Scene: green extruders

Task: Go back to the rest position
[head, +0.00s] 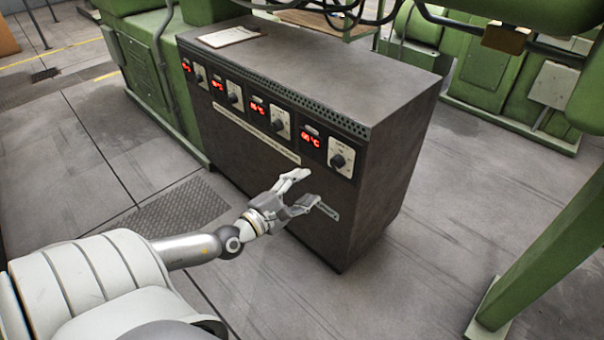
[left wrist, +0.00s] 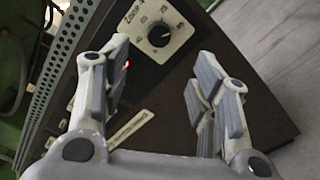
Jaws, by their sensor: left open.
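My left gripper (head: 315,192) is open and empty in front of the dark control cabinet (head: 305,62). In the head view it overlaps the lower part of the cabinet's front face, below the rightmost dial (head: 339,160). The left wrist view shows the two fingers of the gripper (left wrist: 160,88) spread apart with nothing between them. Beyond them a black knob (left wrist: 159,34) on a white plate is near the top. I cannot tell whether a fingertip touches the cabinet. My right gripper is not in view.
The cabinet front has several dials and red displays (head: 310,139). A clipboard (head: 228,37) lies on its top. Green machines (head: 488,70) stand behind, and a green post (head: 545,235) rises at the right. Grey floor (head: 425,270) is free right of the cabinet.

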